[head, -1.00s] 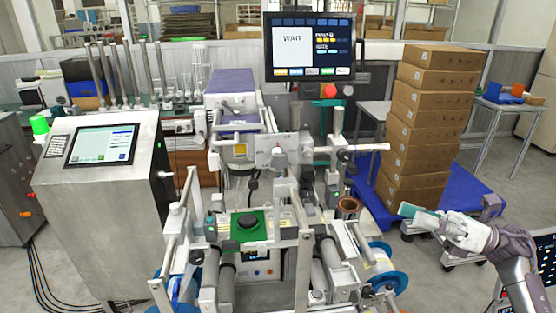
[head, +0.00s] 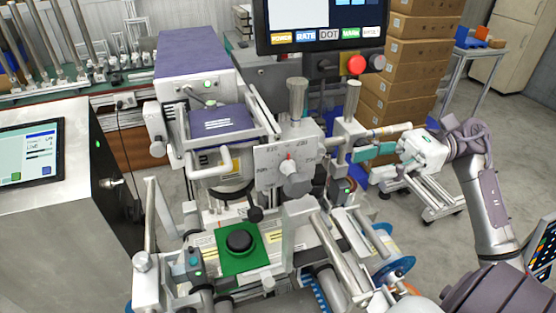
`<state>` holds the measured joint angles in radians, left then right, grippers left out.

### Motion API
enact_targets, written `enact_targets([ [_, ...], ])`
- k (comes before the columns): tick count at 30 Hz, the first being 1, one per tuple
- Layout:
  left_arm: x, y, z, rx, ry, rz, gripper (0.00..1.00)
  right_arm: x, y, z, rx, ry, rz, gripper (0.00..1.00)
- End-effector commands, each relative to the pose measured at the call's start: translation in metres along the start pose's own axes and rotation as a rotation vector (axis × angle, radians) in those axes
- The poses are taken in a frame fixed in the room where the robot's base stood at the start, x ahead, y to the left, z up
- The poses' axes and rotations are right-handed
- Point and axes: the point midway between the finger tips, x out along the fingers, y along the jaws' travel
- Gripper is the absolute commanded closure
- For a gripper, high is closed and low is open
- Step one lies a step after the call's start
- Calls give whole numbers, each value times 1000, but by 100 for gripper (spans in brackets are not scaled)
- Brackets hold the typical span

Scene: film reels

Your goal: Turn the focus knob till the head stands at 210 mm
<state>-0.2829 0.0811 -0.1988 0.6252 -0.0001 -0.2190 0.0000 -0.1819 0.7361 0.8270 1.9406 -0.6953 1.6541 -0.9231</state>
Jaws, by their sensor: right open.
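The focus knob (head: 288,166) is a small pale knob with a red pointer on a light metal scale plate (head: 267,178). The pointer stands roughly upright. Printed numbers ring the knob, but they are too small to read surely. My right gripper (head: 370,153), white with teal fingers, is open and empty. It is to the right of the knob, apart from it, with its fingers pointing left. My left gripper is not in view.
A post and horizontal rod (head: 385,130) stand between the plate and my right gripper. A monitor (head: 320,25) and red button (head: 356,65) are above. A green pad with a black button (head: 239,241) lies below. Stacked boxes (head: 388,90) stand behind.

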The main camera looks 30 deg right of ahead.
Motion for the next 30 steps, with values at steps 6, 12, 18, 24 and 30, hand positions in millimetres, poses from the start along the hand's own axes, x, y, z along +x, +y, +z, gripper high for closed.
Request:
enact_targets([
  [6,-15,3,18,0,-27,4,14,25,1,3,2,-1,3,58],
  [12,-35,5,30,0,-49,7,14,68,1,5,2,-2,4,58],
  [18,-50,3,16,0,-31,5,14,107,1,5,1,-3,3,58],
  [24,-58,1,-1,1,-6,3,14,131,0,2,1,-3,1,58],
  [30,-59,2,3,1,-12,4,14,137,0,0,0,-1,0,58],
])
